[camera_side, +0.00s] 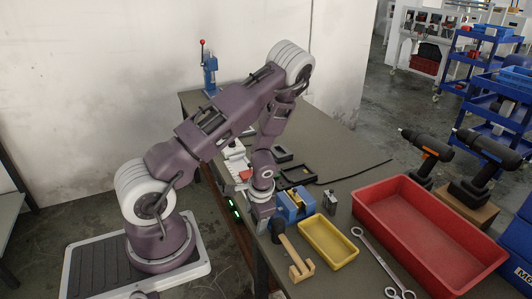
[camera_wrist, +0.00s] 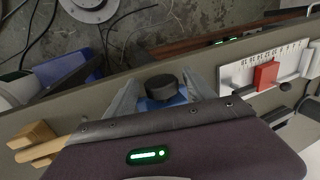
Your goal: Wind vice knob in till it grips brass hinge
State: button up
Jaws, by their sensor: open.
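The blue vice (camera_side: 295,204) stands near the front edge of the bench, just right of my gripper (camera_side: 262,224) in the side view. In the wrist view my gripper (camera_wrist: 163,95) is open, with one grey finger on each side of the round black vice knob (camera_wrist: 161,86). I cannot tell whether the fingers touch the knob. A bit of the blue vice body (camera_wrist: 162,103) shows below the knob; my wrist hides most of the rest.
A white scale with a red slider (camera_wrist: 265,75) lies along the edge. A large red tray (camera_side: 405,213) is farther right.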

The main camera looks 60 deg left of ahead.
jog(key=shift+a+r+h, duration=0.1)
jog(key=shift+a+h, duration=0.05)
jog(key=shift+h, duration=1.05)
jog(key=shift+a+r+h, duration=0.1)
jog(key=shift+h, duration=0.2)
jog(key=r, duration=0.8)
jog(key=shift+w+r, duration=0.25)
jog(key=shift+r, duration=0.1)
jog(key=s+d+r+t+y, duration=0.1)
jog(key=d+r, duration=0.4)
jog(key=r, duration=0.5)
jog(key=s+d+r+t+y, duration=0.1)
jog(key=d+r, duration=0.5)
jog(key=r, duration=0.4)
jog(key=shift+r+t, duration=0.35)
jog(key=shift+t, duration=0.05)
jog(key=shift+s+d, duration=0.1)
